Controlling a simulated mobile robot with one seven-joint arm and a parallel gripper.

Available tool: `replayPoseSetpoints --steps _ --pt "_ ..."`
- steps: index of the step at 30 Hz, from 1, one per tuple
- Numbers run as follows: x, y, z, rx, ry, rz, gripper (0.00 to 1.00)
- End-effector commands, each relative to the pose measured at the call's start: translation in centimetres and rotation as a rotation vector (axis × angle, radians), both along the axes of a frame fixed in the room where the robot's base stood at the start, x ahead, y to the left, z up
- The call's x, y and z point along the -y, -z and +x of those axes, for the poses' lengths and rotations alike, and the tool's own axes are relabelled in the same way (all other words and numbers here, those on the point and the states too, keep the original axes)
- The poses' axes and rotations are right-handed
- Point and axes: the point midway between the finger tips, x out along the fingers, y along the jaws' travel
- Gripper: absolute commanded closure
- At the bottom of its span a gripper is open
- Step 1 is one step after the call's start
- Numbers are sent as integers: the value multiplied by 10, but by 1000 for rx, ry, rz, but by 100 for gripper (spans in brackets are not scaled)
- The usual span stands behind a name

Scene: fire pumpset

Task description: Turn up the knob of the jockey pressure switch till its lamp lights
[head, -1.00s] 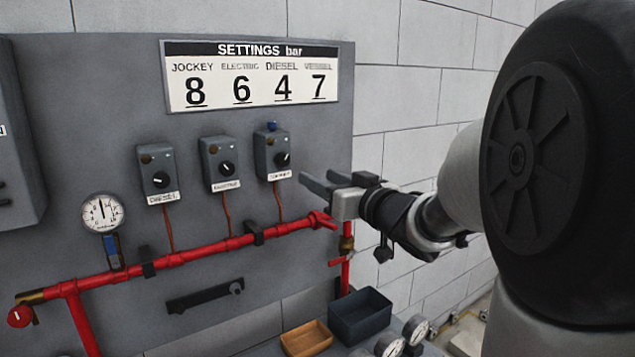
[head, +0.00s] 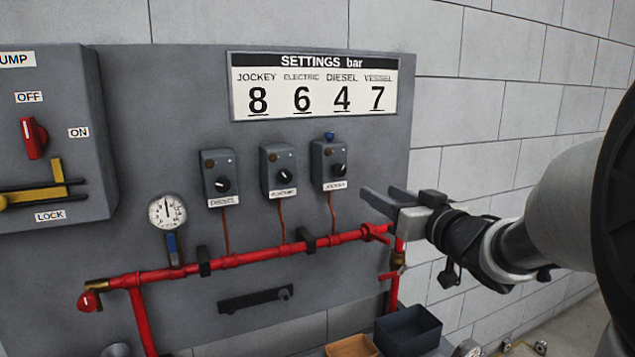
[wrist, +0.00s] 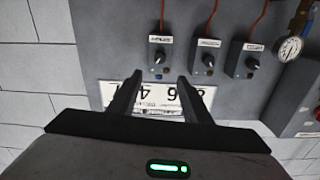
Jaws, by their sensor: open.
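The jockey pressure switch (head: 329,163) is the rightmost of three grey boxes on the panel, with a black knob (head: 339,170), a label below and a small blue part (head: 329,136) on top. No lit lamp can be made out on it. In the wrist view, which is upside down, the switch (wrist: 159,53) is the leftmost box, beyond my fingertips. My gripper (head: 379,192) is open and empty, right of and slightly below the switch in the head view, apart from the knob. Its two fingers (wrist: 160,80) point toward the panel in the wrist view.
The diesel switch (head: 220,177) and a middle switch (head: 281,170) stand left of the jockey one. A settings plate (head: 314,87) hangs above, reading jockey 8. A red pipe (head: 260,254) runs below, with a gauge (head: 167,212) at left. A dark bin (head: 408,333) sits low.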

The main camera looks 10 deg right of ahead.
Motion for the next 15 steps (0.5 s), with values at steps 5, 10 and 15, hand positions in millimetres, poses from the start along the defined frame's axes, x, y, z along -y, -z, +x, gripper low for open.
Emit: replayPoseSetpoints --steps 5,10,15 --pt "2 1 -1 51 -20 -146 55" --pt "6 -2 -2 110 -37 -319 55" --pt "0 -2 14 111 -39 -325 55"
